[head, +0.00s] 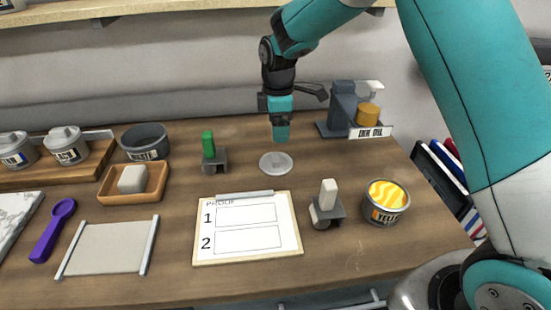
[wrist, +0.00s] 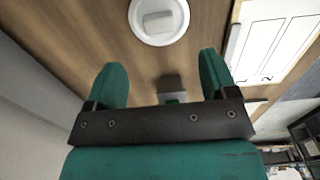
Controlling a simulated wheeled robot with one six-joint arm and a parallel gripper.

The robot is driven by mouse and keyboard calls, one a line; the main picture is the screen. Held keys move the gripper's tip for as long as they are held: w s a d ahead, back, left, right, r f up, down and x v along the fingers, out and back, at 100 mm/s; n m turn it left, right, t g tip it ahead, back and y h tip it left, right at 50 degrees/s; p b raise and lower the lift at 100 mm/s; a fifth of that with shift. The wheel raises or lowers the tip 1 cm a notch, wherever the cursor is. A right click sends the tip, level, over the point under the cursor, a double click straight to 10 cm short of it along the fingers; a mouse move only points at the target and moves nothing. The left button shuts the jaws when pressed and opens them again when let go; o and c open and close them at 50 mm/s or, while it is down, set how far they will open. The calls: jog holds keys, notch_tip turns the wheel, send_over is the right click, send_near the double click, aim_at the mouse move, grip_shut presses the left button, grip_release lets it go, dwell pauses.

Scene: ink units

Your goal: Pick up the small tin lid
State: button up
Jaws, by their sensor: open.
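The small tin lid (head: 276,163) is a round grey disc with a raised grip on top. It lies flat on the wooden table, behind the proof board. In the wrist view the lid (wrist: 138,22) is at the top, beyond the fingertips, with its pale grip facing me. My gripper (head: 281,136) points down above the table, just behind the lid in the head view. In the wrist view its two teal fingers (wrist: 162,68) are spread apart with nothing between them at the tips. The gripper is apart from the lid.
A green-handled block (head: 208,150) stands left of the lid. The proof board (head: 200,255) lies in front of it. A white-handled block (head: 328,200) and a yellow ink tin (head: 386,215) stand front right. The ink oil stand (head: 342,105) is behind right, a dark bowl (head: 145,140) left.

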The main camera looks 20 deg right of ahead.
send_over(276, 157)
jog(key=f, duration=0.4)
jog(key=shift+s+d+f+p, duration=0.1)
jog(key=shift+d+f+p, duration=0.1)
jog(key=shift+f+p, duration=0.2)
jog(key=shift+w+a+f+p, duration=0.1)
jog(key=shift+f+p, duration=0.45)
jog(key=shift+f, duration=0.8)
jog(key=shift+w+a+f+p, duration=0.1)
jog(key=shift+f+p, duration=0.4)
jog(key=shift+f, duration=0.8)
jog(key=c, duration=1)
